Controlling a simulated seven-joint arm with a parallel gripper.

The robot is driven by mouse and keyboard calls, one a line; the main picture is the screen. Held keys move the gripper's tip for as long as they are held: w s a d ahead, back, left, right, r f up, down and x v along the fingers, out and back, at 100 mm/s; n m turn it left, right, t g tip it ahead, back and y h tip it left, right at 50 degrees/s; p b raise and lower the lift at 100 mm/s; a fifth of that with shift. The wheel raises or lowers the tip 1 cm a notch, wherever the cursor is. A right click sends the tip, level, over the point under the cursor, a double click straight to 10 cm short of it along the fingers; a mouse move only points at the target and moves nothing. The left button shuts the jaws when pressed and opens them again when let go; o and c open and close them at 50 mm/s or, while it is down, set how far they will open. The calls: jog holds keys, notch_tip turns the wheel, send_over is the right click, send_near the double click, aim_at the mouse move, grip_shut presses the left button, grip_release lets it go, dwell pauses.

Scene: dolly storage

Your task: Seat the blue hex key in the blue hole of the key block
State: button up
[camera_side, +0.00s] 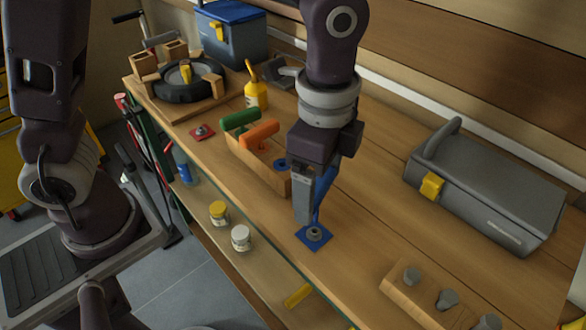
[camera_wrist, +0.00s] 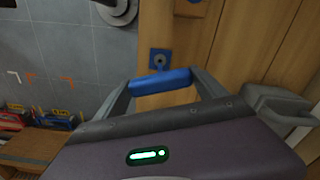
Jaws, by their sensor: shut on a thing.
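My gripper (camera_side: 312,198) is shut on the blue hex key (camera_side: 325,184), whose handle (camera_wrist: 160,82) lies across between the two fingers in the wrist view. The key points down over a blue square plate (camera_side: 313,238) with a grey round fitting on it. The finger partly hides the key, and I cannot tell whether its tip touches the fitting. The wooden key block (camera_side: 268,175) stands left of and behind my gripper in the side view. A green-handled key (camera_side: 240,120) and an orange-handled key (camera_side: 260,134) stand in it. A blue-ringed hole (camera_side: 281,165) shows at its right end, clear of any key.
A grey toolbox (camera_side: 490,190) lies on the right of the bench. A wooden block with grey knobs (camera_side: 405,290) is at front right. A yellow bottle (camera_side: 256,92), a red plate (camera_side: 202,132) and a wheel (camera_side: 186,82) stand farther left. The bench's front edge is close to the blue plate.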

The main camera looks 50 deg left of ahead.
jog(key=c, duration=0.3)
jog(key=w+a+r+n, duration=0.4)
jog(key=a+r+n, duration=0.2)
jog(key=a, duration=0.7)
notch_tip(320, 180, up, 2)
jog(key=shift+r, duration=0.1)
jog(key=shift+f, duration=0.2)
jog(key=shift+f, duration=2.7)
jog(key=shift+f, duration=0.15)
jog(key=shift+f, duration=1.35)
